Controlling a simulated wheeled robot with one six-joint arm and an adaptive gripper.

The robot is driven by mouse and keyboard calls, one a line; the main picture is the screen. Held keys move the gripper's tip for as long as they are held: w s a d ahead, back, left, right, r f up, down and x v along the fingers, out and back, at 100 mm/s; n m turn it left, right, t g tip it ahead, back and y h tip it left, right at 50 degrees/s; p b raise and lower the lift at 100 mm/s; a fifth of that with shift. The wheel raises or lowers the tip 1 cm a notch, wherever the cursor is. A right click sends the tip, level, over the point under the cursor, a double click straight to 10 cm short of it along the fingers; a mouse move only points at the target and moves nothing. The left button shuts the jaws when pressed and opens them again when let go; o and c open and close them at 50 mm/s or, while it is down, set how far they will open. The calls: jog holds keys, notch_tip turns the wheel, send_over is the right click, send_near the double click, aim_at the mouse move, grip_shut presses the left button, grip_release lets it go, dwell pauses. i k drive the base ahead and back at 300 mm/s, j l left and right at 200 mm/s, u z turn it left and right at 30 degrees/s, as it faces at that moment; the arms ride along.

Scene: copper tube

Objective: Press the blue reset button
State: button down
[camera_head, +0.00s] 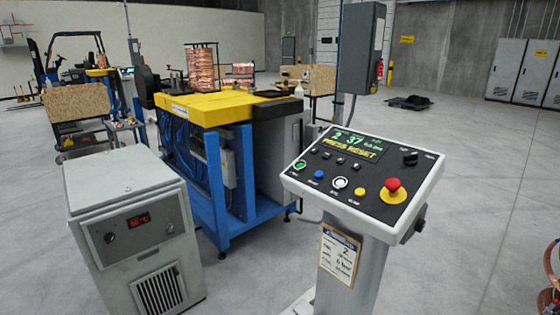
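The blue button (319,174) is a small round button on the sloped black face of the grey control panel (425,190), in the head view. It sits in the bottom row between a green button (299,165) on its left and a white-ringed button (340,183) on its right. The panel's display (355,144) reads "PRESS RESET" in yellow, with green figures above. Nothing covers the blue button. My gripper is not in view.
A yellow button (358,193) and a red mushroom button (393,185) are further right on the panel. A grey cabinet (140,240) stands at left, before a blue-framed machine with a yellow top (215,107). Reddish-brown items, partly cut off, show at the right edge.

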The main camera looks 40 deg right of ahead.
aim_at(318, 174)
jog(key=i+u, duration=0.15)
jog(key=i, duration=0.25)
jog(key=i+l+u, duration=0.1)
jog(key=i, duration=0.35)
